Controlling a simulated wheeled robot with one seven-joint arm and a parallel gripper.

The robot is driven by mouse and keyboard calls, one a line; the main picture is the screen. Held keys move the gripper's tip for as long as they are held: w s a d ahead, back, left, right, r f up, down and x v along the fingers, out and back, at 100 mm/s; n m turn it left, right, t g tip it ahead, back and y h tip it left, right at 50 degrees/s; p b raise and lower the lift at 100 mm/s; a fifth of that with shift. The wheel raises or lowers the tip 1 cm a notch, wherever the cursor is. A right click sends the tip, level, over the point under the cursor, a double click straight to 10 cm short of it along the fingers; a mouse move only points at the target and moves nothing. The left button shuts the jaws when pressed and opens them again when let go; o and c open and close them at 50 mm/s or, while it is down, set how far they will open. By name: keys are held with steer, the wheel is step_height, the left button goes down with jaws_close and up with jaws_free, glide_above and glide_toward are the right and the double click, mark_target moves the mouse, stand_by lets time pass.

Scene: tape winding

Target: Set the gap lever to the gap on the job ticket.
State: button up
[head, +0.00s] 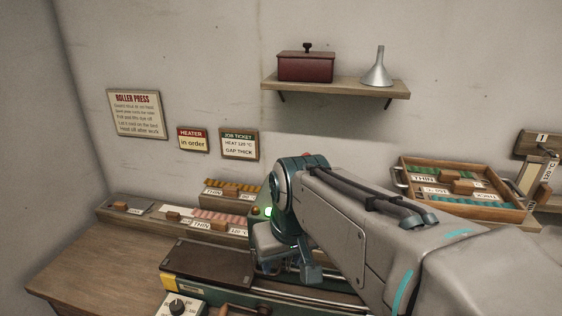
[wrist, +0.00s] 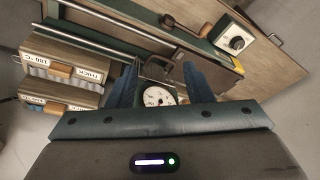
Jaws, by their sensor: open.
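The job ticket (head: 240,145) on the back wall reads heat 120 °C and gap thick. The roller press (head: 200,283) stands on the bench below, partly hidden behind my arm. My gripper (wrist: 162,68) is open above the press, its two blue fingers apart. A round white gauge (wrist: 158,96) shows between the fingers in the wrist view, with a dark bracket or lever-like part just beyond it. I cannot tell whether that part is the gap lever, and its setting is not readable. Nothing is clearly gripped.
A heater sign (head: 193,139) reads in order. A white box with a black knob (head: 178,306) sits at the press's front. Labelled wooden trays (head: 115,212) line the back left; another tray (head: 480,205) is at right. The bench's left end (head: 75,275) is clear.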

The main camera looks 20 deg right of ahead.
steer(key=w+d+r+t+b, duration=0.1)
steer(key=w+d+r+b, duration=0.1)
steer(key=w+d+r, duration=1.4)
steer(key=shift+y, duration=0.4)
steer(key=x, duration=0.8)
steer(key=a+x, duration=0.1)
steer(key=x, duration=0.3)
steer(key=shift+r, duration=0.1)
jaws_close()
